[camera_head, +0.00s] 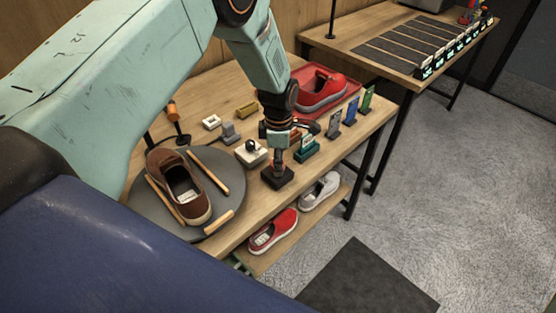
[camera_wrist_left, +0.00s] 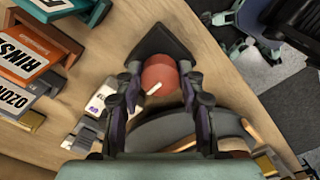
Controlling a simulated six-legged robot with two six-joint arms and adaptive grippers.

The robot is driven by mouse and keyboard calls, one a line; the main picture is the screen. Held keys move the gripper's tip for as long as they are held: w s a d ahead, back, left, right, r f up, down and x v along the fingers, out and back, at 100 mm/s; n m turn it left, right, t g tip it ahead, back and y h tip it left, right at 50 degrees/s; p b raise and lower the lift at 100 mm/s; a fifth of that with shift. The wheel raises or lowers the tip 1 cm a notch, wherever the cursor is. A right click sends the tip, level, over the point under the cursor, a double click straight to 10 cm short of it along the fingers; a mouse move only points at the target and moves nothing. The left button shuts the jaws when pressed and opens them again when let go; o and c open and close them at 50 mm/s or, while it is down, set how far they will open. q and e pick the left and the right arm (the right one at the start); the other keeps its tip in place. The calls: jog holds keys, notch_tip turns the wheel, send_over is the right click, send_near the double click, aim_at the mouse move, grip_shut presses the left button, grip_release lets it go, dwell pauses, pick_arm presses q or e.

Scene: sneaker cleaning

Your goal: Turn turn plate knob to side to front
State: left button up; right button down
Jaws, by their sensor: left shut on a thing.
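The turn plate knob (camera_wrist_left: 160,72) is a round red cap with a short white mark, on a black base (camera_wrist_left: 158,42). In the wrist view the mark lies near the knob's lower edge and slants toward lower left. In the head view the black base (camera_head: 278,179) sits at the table's front edge. My left gripper (camera_head: 279,160) points down from above and is shut on the knob, a finger on either side. The turn plate (camera_head: 232,205) is a dark grey disc left of the knob, carrying a brown sneaker (camera_head: 180,185). My right gripper is not in view.
Wooden bars (camera_head: 209,171) lie around the brown sneaker. A red tray (camera_head: 353,88) with a red shoe (camera_head: 322,93) stands behind the gripper. Upright cards (camera_head: 351,112) and small devices stand close by. A red shoe (camera_head: 273,232) and a grey shoe (camera_head: 320,190) rest on the shelf below.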

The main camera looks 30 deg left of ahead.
pick_arm(q)
jog(key=shift+c, duration=1.3)
jog(key=m, duration=0.3)
jog(key=shift+s+m, duration=0.1)
jog(key=shift+m, duration=0.3)
jog(key=m, duration=0.4)
jog(key=shift+m, duration=0.3)
jog(key=m, duration=0.4)
jog(key=shift+a, duration=0.1)
jog(key=m, duration=0.5)
jog(key=shift+m, duration=0.3)
